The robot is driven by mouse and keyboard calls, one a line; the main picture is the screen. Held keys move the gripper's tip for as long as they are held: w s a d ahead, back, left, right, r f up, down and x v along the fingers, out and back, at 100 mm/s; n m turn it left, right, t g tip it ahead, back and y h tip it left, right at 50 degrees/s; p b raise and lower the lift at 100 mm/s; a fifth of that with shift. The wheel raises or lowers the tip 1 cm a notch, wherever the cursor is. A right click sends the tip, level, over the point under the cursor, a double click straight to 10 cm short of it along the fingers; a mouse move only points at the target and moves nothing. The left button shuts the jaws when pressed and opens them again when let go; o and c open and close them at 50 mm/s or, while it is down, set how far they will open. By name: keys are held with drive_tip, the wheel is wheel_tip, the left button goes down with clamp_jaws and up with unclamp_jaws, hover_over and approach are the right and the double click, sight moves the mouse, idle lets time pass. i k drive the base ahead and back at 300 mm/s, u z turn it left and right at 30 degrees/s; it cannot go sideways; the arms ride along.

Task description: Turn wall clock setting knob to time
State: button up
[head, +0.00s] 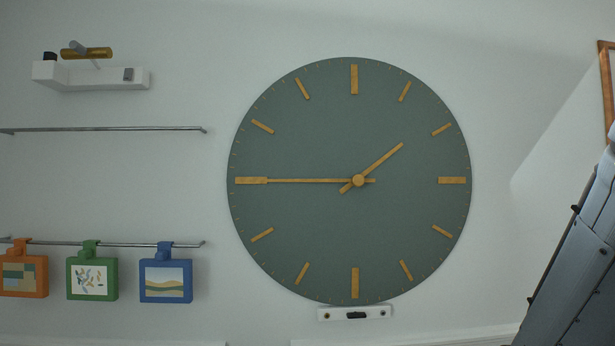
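A large round grey-green wall clock (310,230) with gold hour marks hangs on the white wall in the middle of the head view. Its long gold minute hand (300,181) points left to the nine mark. Its short gold hour hand (385,157) points up and right, between the one and two marks, close to two. A round gold hub (358,181) sits at the centre. A small white bracket (340,314) with a dark piece in its middle is just below the clock; I cannot tell whether this is the setting knob. My gripper is not in view.
Two metal rails (110,129) run along the left wall; the lower one carries orange, green and blue picture tags (166,281). A white shelf (110,79) with a gold-and-grey item is above. My grey arm link (575,280) fills the lower right. A wooden frame edge (606,85) is top right.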

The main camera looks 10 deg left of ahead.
sight(357, 179)
drive_tip(key=u, duration=0.4)
drive_tip(key=i, duration=1)
drive_tip(key=u, duration=0.05)
drive_tip(key=k, duration=0.55)
